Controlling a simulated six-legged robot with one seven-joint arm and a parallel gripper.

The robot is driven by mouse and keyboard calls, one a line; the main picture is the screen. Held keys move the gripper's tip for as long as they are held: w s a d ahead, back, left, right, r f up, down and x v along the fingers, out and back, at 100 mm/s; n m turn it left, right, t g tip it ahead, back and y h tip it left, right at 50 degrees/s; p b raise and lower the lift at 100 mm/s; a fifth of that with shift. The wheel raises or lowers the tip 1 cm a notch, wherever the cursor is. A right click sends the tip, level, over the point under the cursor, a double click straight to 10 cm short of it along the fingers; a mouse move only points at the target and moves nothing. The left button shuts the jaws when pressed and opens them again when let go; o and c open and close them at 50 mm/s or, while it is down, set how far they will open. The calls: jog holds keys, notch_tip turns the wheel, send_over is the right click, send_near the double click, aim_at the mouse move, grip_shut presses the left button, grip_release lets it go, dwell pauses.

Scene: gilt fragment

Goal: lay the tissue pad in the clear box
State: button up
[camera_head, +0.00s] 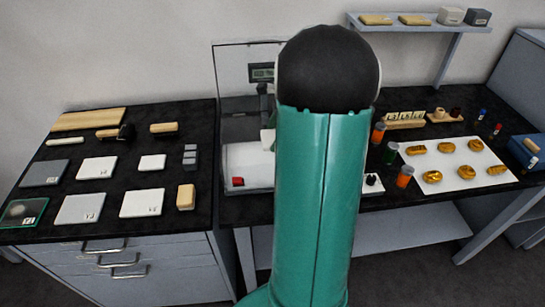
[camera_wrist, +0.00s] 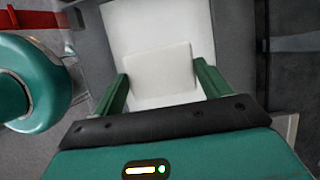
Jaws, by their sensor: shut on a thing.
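My gripper (camera_wrist: 160,72) is shut on a white square pad, which looks like the tissue pad (camera_wrist: 158,68), between its two green fingers in the wrist view. A larger white surface (camera_wrist: 145,20) lies behind the pad; I cannot tell whether they touch. In the head view my arm hides most of the gripper and the pad. A shallow see-through box with a green rim (camera_head: 44,210), which may be the clear box, sits at the front left corner of the left black worktop. It has a pale round patch inside and a small label.
Several white and grey tiles (camera_head: 80,208) lie on the left worktop. A clear-walled instrument (camera_head: 246,168) with a red button stands left of my arm. Orange and green vials (camera_head: 405,176) and a white sheet with gold pieces (camera_head: 455,178) are on the right. A shelf (camera_head: 420,25) hangs above.

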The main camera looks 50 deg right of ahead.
notch_tip(320, 180, down, 9)
jog(key=shift+r, duration=0.2)
dwell(0.3)
jog(key=o, duration=1)
jog(key=shift+f, duration=0.1)
jog(key=v, duration=1.2)
